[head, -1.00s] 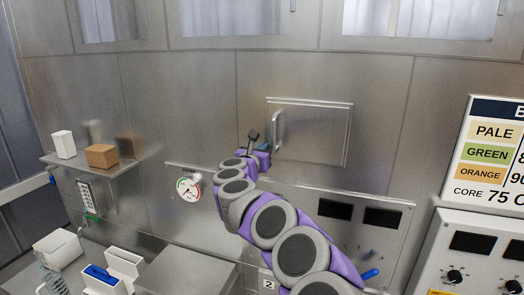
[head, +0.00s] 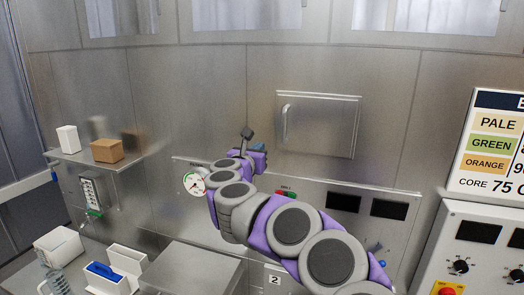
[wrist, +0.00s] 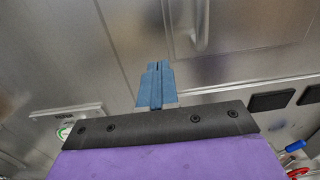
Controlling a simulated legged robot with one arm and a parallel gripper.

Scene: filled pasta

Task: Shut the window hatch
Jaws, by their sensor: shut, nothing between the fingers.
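The window hatch (head: 325,125) is a square metal panel with a raised frame on the back wall. It looks flat against the wall, but I cannot tell whether it is fully closed. Its upright bar handle (head: 286,123) is on the left side. In the wrist view the handle (wrist: 202,28) and part of the hatch (wrist: 255,30) show at the top. My gripper (head: 263,148) is below and left of the handle, apart from it in the picture. In the wrist view its blue fingers (wrist: 157,82) are together and empty.
A wall panel with dark displays (head: 343,202) and a round gauge (head: 194,184) sit below the hatch. A shelf (head: 75,158) holds a brown box (head: 107,150) and a white box (head: 68,139) at left. A control cabinet (head: 470,245) stands at right.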

